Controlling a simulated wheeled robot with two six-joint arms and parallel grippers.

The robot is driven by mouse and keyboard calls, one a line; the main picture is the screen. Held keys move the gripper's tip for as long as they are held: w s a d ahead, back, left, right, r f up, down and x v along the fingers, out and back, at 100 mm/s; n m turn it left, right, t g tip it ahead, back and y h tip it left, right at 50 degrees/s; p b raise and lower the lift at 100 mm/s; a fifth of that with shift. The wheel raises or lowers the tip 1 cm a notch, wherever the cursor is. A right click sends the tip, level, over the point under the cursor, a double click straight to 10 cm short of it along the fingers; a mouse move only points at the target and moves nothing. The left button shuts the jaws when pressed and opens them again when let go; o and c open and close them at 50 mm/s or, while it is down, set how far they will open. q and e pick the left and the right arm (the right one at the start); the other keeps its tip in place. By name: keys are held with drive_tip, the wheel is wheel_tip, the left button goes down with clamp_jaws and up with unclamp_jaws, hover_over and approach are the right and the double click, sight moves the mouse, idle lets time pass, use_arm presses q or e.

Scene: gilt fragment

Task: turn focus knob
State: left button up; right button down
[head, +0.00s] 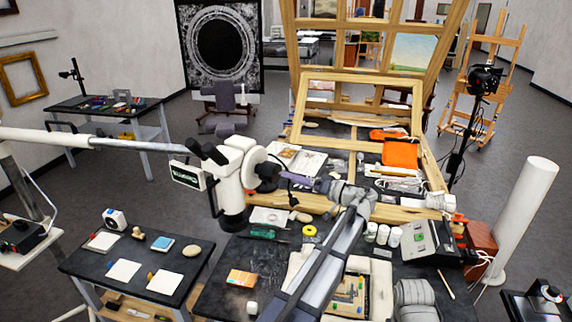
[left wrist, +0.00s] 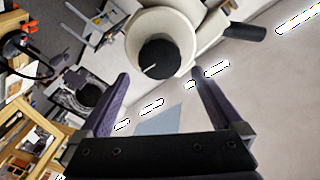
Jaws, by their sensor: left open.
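The white microscope (head: 232,172) stands on a boom arm at the middle left of the head view. Its focus knob (left wrist: 160,58) is a black round cap with a white mark line, set on a pale round housing, in the upper middle of the left wrist view. In the head view the dark knob (head: 266,177) is on the microscope's right side. Contact does not show. My right gripper is not visible.
A small screen (head: 188,175) hangs left of the microscope. A dark bench (head: 222,276) below carries tools, an orange box (head: 241,278) and white jars (head: 383,234). A wooden easel frame (head: 296,118) stands behind. A side table (head: 80,263) is at the left.

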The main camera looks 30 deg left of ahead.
sight(277, 174)
use_arm(q)
drive_tip(key=shift+w+a, duration=0.1)
drive_tip(key=shift+a, duration=3.85)
drive_tip(key=c, duration=1.2)
drive_tip(key=shift+o, duration=0.2)
drive_tip(key=shift+m, duration=0.3)
drive_tip(key=shift+f+m, duration=0.1)
drive_tip(key=shift+m, duration=2.5)
